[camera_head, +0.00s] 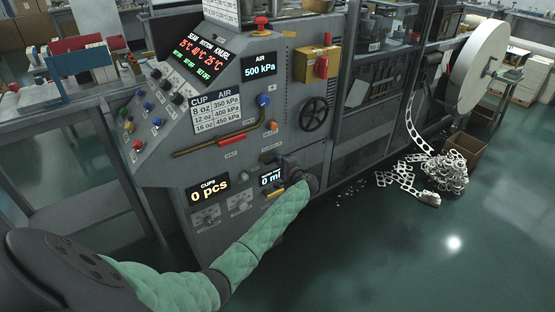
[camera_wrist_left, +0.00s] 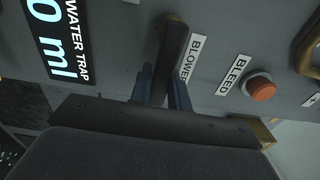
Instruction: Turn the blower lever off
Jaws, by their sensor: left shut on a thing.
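The blower lever (camera_wrist_left: 173,50) is a dark bar on the grey machine panel, beside the white BLOWER label (camera_wrist_left: 190,58) in the left wrist view. My left gripper (camera_wrist_left: 160,84) has its blue-grey fingers on both sides of the lever and is shut on it. The fingers partly cover the label. The lever is too small and covered to make out there. My right gripper is not in view.
An orange BLEED button (camera_wrist_left: 261,88) sits to the right of the lever in the left wrist view. The water trap display (camera_wrist_left: 60,40) is at the left. In the head view a black handwheel (camera_head: 314,114) is above my gripper. A tangled scrap strip (camera_head: 445,172) lies on the floor at right.

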